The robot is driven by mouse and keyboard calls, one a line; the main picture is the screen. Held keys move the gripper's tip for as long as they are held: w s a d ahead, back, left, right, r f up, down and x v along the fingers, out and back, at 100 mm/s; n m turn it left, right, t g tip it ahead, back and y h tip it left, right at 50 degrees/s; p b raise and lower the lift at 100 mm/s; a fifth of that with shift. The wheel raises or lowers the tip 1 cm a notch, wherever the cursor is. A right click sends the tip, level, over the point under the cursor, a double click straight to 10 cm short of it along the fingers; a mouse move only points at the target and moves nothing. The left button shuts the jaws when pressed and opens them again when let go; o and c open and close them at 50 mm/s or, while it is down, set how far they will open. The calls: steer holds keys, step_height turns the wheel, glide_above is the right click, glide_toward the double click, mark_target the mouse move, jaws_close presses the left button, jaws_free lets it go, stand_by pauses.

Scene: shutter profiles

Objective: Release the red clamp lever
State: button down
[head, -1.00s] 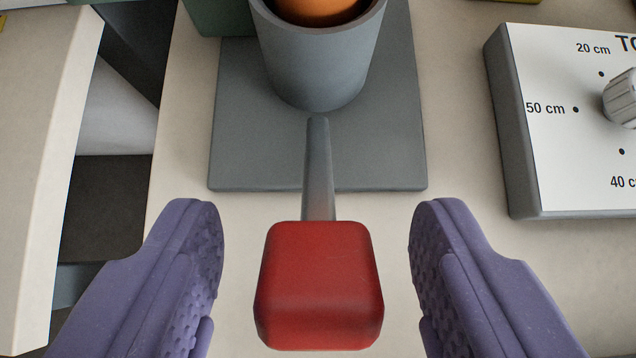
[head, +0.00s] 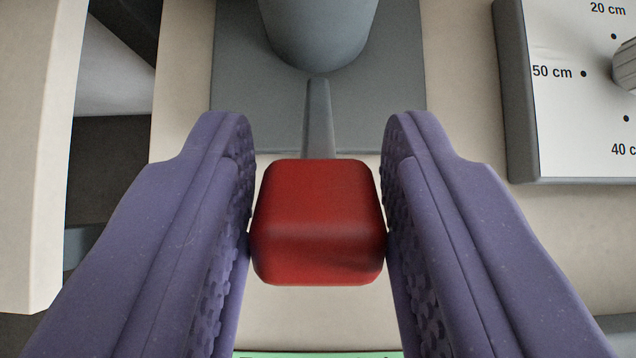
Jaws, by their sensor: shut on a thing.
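The red clamp lever's block-shaped knob (head: 318,222) is in the middle of the head view. A thin grey shaft (head: 319,118) runs from it back to a grey round housing (head: 318,30) on a grey base plate (head: 395,110). My gripper (head: 318,215) has purple, studded fingers on the left and right sides of the red knob. It is shut on the knob, with the finger pads against its sides. The inner contact faces are partly hidden by the angle.
A white dial panel (head: 585,125) with cm marks and a grey knob (head: 625,65) stands at right. A pale raised panel (head: 35,150) is at left, beside a dark gap. A green strip (head: 318,354) shows at the bottom edge. Pale surface lies around the plate.

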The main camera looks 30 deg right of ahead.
steer(key=c, duration=0.8)
jaws_free()
steer(key=shift+w+d, duration=0.1)
steer(key=shift+o, duration=0.2)
steer(key=shift+r, duration=0.1)
steer(key=p+v, duration=0.2)
steer(key=v, duration=0.5)
steer(key=shift+s+r+p, duration=0.15)
steer(key=shift+s+p, duration=0.1)
steer(key=shift+p, duration=0.05)
